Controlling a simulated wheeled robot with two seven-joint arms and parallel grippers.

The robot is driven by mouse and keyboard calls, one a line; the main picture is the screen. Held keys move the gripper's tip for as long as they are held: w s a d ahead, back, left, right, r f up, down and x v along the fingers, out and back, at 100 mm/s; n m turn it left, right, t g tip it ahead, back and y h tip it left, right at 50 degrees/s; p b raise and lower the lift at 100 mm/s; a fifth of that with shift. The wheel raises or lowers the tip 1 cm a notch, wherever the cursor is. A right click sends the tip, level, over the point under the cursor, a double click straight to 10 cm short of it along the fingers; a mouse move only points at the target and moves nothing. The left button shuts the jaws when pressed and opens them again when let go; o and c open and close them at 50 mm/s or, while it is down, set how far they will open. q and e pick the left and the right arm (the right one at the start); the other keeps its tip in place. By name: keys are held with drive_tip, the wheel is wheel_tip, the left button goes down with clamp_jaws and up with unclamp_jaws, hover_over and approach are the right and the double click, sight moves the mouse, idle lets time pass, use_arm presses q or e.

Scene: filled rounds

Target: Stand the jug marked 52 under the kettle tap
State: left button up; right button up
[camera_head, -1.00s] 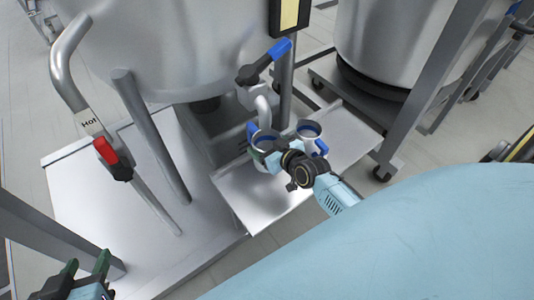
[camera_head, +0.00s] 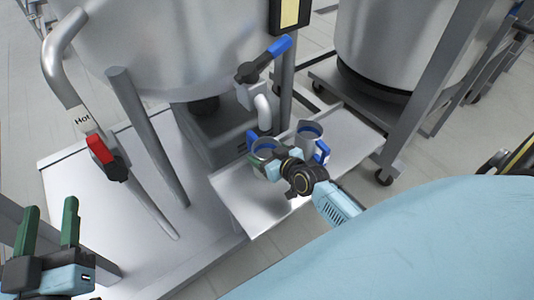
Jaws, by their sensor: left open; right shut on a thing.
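A steel jug (camera_head: 265,146) with a blue handle stands upright by the kettle tap, its rim just below and in front of the curved spout (camera_head: 265,113). My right gripper (camera_head: 273,168) is shut on this jug at its near side. A second steel jug (camera_head: 306,141) with a blue handle stands just to its right on the metal shelf (camera_head: 240,207). No number is readable on either jug. The tap's blue lever (camera_head: 280,47) points up and right. My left gripper (camera_head: 49,225) is open and empty at the lower left, away from the jugs.
The large steel kettle (camera_head: 180,45) rises behind the shelf. A hot pipe with a red handle (camera_head: 101,149) and a grey leg (camera_head: 150,140) stand at left over a white platform (camera_head: 90,190). Another vat (camera_head: 390,45) and a slanted frame post (camera_head: 425,90) are at right.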

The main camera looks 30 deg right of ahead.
use_arm(q)
drive_tip(key=shift+r, duration=0.1)
use_arm(e)
drive_tip(key=o, duration=1.2)
drive_tip(key=shift+f, duration=0.1)
drive_tip(key=shift+c, duration=0.2)
